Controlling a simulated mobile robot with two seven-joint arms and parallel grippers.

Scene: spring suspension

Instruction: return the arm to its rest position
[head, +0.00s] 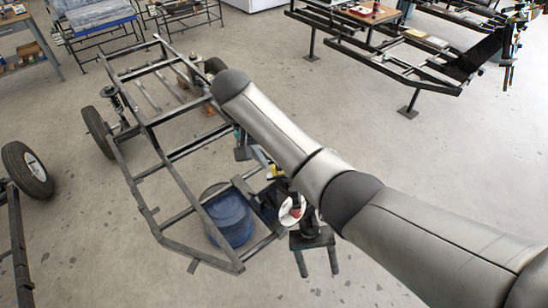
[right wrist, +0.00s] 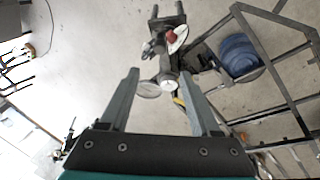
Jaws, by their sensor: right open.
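My right arm crosses the head view from the lower right to a dark joint near the middle top. My right gripper (head: 246,151) hangs below that arm, and only part of it shows past the arm's edge. In the right wrist view my right gripper (right wrist: 160,75) is open, its two fingers wide apart. I see nothing held in it. A dark assembly with two prongs (head: 316,255) and a red and white disc (head: 292,209) lies beyond the fingers. It also shows in the right wrist view (right wrist: 166,22). My left gripper is not in view.
A metal vehicle frame (head: 160,152) stands on the floor with a blue barrel (head: 229,215) by its near end. Another frame (head: 403,66) stands at upper right. The floor to the right (head: 430,150) is clear.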

